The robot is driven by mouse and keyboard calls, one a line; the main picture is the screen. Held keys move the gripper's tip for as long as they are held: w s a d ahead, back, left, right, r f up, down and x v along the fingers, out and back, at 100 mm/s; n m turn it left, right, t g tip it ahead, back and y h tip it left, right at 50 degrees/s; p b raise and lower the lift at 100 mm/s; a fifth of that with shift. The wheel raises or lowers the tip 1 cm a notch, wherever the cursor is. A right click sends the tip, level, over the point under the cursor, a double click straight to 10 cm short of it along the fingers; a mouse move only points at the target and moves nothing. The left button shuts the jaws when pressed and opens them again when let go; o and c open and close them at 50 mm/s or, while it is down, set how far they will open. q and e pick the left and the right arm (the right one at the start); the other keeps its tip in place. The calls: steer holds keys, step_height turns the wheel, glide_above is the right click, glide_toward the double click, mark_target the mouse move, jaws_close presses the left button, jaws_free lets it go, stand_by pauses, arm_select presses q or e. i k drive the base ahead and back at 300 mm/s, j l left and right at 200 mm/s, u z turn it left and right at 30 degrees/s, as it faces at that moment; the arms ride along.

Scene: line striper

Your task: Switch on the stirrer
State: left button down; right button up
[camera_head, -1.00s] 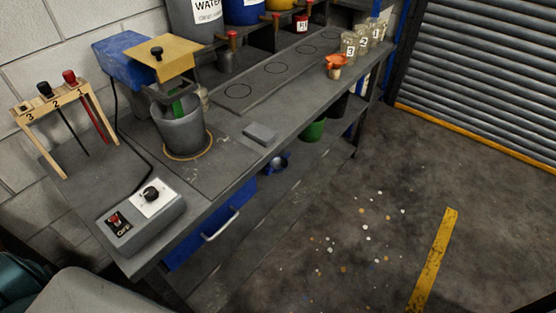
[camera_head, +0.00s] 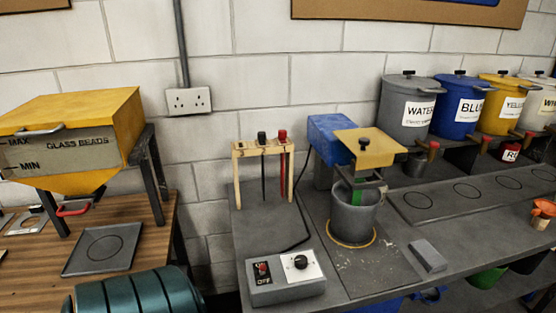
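The stirrer stands on the grey bench right of centre, with a blue motor head (camera_head: 330,138) and a tan plate (camera_head: 368,145) over a grey pot (camera_head: 354,215). A green part shows inside the pot. Its control box (camera_head: 285,279) sits at the bench's front left, joined by a black cable. The box has a red switch (camera_head: 262,268) marked ON above and OFF below, and a black knob (camera_head: 300,262) on a white plate. The switch's position is too small to tell. Neither gripper is in view.
A wooden rack (camera_head: 262,148) with black and red tools stands behind the box. A yellow glass beads hopper (camera_head: 75,130) stands on a wooden table at left. Labelled paint drums (camera_head: 408,108) line the back right. A grey block (camera_head: 428,255) lies right of the pot.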

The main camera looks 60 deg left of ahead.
mark_target(262, 266)
steer(key=u, duration=1.65)
